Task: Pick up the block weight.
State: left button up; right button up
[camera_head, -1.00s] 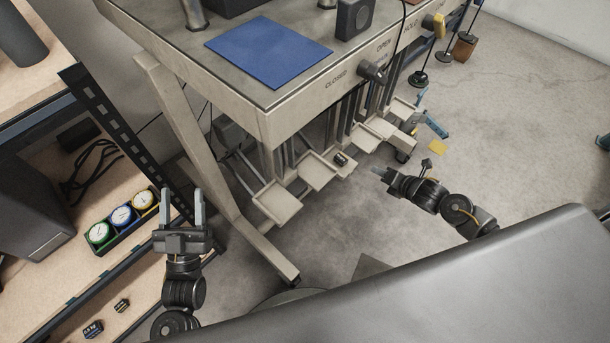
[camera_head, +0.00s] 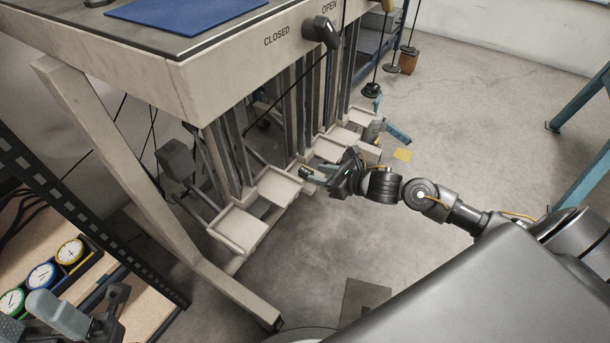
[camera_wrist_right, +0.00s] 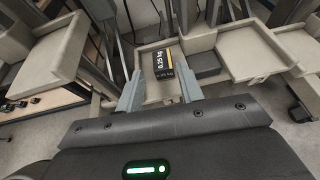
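The block weight (camera_wrist_right: 163,64) is a small black block with a yellow stripe and "0.25 kg" lettering. In the right wrist view it rests toward the back of a beige tray (camera_wrist_right: 155,92), just ahead of my right gripper (camera_wrist_right: 160,90). The right fingers are open, one on each side of the line to the block, and hold nothing. In the head view my right gripper (camera_head: 313,178) is at the row of trays and the block is hidden by it. My left gripper (camera_head: 32,314) is at the lower left, partly cut off, fingers apart and empty.
Other beige trays (camera_head: 241,227) and upright bars stand close on both sides under the bench (camera_head: 190,75). A bench leg (camera_head: 150,190) is at the left. Dial gauges (camera_head: 41,276) sit on a lower-left shelf. The floor in front is largely clear.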

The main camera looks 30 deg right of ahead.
aim_at(308, 171)
jog(key=shift+b+x, duration=0.9)
jog(key=shift+x, duration=2.2)
jog(key=shift+d, duration=0.15)
grip_shut()
